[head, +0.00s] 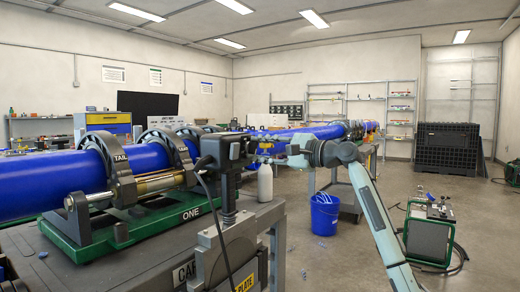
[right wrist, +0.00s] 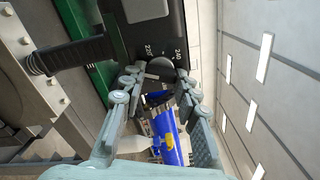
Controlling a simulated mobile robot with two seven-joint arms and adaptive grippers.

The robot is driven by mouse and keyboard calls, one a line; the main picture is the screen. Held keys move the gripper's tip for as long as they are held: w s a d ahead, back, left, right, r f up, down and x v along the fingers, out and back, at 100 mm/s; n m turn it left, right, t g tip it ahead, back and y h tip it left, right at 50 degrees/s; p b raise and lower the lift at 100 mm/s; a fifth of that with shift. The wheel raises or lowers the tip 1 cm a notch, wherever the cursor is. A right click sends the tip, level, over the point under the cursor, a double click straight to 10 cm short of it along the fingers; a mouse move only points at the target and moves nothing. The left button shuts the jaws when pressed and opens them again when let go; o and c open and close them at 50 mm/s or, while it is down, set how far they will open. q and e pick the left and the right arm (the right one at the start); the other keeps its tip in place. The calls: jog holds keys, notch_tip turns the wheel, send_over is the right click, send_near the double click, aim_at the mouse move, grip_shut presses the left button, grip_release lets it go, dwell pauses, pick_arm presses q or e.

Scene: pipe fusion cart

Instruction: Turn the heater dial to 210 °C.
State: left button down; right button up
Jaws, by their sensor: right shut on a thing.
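The heater's black control box (head: 230,148) stands upright at the middle of the head view, and its dark face (right wrist: 128,25) fills the top of the right wrist view. The round dark heater dial (right wrist: 160,68) sits on that face, with pale scale numbers beside it. My right gripper (head: 260,151) reaches the box from the right. In the right wrist view its fingers (right wrist: 159,77) are shut on the dial, one on each side. The dial's pointer is not clear. My left gripper is not in view.
A black cable (head: 208,190) hangs from the box. A white bottle (head: 265,184) stands just below my right gripper. Blue pipe (head: 40,180) in a green-based clamp machine (head: 85,232) lies left.

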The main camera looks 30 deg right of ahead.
jog(key=shift+m, duration=0.7)
jog(key=o, duration=1.2)
jog(key=shift+c, duration=0.2)
jog(key=v, duration=1.2)
jog(key=shift+f, duration=0.1)
